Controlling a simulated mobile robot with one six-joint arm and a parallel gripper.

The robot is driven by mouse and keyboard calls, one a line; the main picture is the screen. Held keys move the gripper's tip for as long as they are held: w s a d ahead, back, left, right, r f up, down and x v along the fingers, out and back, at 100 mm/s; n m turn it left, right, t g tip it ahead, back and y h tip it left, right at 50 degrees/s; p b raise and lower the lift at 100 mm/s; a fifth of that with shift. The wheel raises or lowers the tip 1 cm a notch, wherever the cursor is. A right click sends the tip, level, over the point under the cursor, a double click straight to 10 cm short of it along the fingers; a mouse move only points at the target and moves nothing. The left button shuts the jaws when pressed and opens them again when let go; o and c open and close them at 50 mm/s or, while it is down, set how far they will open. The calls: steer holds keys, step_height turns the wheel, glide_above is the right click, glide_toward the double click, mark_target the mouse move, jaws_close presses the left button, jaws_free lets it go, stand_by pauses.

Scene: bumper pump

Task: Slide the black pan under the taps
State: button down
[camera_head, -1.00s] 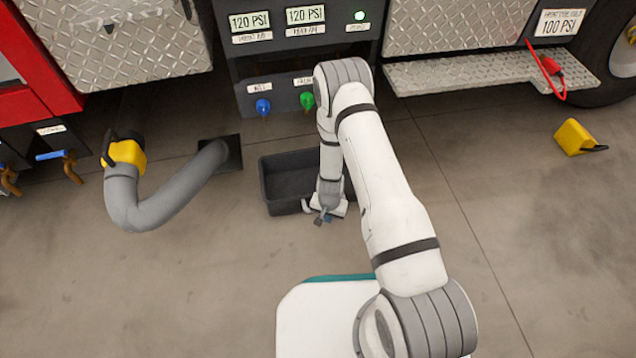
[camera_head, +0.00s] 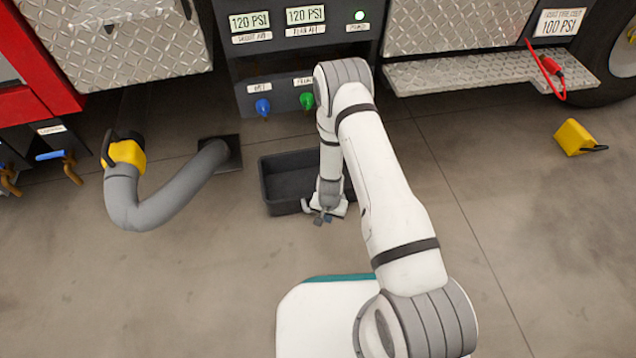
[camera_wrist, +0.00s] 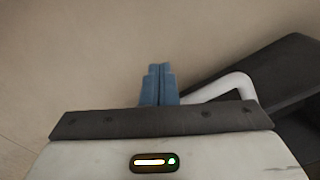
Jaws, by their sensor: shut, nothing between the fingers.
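The black pan (camera_head: 281,205) lies on the floor below the truck's control panel. The blue tap (camera_head: 262,107) and the green tap (camera_head: 306,101) stick out of that panel, beyond the pan's far edge. My gripper (camera_head: 324,219) is low at the pan's near side, and my arm hides the pan's right part. In the wrist view my gripper's blue fingers (camera_wrist: 158,85) are together with nothing between them. The pan's dark wall (camera_wrist: 285,75) shows to the right of the fingers there. Whether my gripper touches the pan is unclear.
A thick grey hose (camera_head: 150,210) with a yellow end curves over the floor left of the pan. A diamond-plate step (camera_head: 470,72) juts out at the right. A yellow wheel chock (camera_head: 574,138) lies at far right. The floor nearer me is clear.

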steer(key=shift+w, duration=0.1)
steer(key=w+a+b, duration=0.2)
steer(key=w+a, duration=0.1)
steer(key=w, duration=1.3)
steer(key=shift+w+b, duration=0.35)
steer(key=shift+w, duration=0.05)
stand_by(1.1)
steer(key=shift+s, duration=0.3)
steer(key=shift+s+d+p, duration=0.25)
steer(key=shift+s+p, duration=0.6)
steer(key=shift+s, duration=0.3)
steer(key=shift+r, duration=0.1)
